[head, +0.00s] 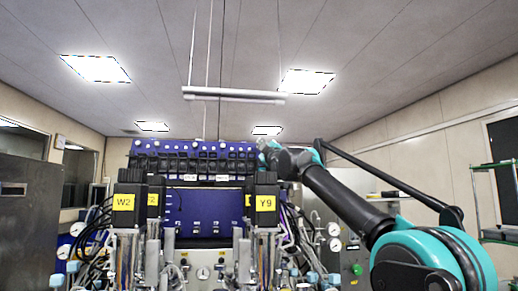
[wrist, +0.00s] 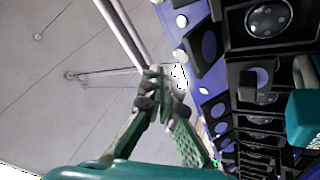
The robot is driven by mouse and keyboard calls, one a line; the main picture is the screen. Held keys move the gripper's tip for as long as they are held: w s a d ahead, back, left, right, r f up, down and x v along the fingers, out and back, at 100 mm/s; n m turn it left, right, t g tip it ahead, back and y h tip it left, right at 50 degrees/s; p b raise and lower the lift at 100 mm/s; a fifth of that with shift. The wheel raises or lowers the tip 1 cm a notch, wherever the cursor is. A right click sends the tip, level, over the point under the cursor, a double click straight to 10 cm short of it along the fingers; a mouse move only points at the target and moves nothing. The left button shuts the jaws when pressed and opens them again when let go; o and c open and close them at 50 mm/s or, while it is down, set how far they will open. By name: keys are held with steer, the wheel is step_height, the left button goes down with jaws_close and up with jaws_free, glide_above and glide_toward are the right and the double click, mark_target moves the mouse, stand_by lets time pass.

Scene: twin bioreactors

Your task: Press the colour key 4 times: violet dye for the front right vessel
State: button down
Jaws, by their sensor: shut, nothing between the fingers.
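My gripper (wrist: 160,88) is shut and empty, its two green fingers with dark pads together in the middle of the wrist view. In the head view my gripper (head: 268,147) is small, at the right end of the blue control panel (head: 225,146). The panel runs up the right of the wrist view as well, beside the fingers; I cannot tell whether they touch it. It carries a row of black-framed units with round faces. I cannot tell which part is the colour key. The front right unit bears the yellow label Y9 (head: 265,203); its vessel is largely hidden.
A front left unit bears the yellow label W2 (head: 123,202). Cables and tubes crowd both sides of the rig. A teal block (wrist: 305,118) stands at the right edge of the wrist view. A steel cabinet (head: 30,210) stands at the left.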

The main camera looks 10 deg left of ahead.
steer(key=shift+w+a+f, duration=0.15)
steer(key=shift+w, duration=0.4)
steer(key=shift+w+a+f, duration=0.1)
steer(key=shift+w, duration=0.2)
steer(key=shift+w+a+f, duration=0.1)
steer(key=shift+w, duration=0.4)
steer(key=shift+s+d+r, duration=0.15)
steer(key=shift+s, duration=0.4)
steer(key=shift+s+d+r, duration=0.15)
steer(key=shift+s, duration=0.4)
steer(key=shift+s+d+r, duration=0.15)
steer(key=shift+s, duration=0.4)
steer(key=shift+w, duration=0.2)
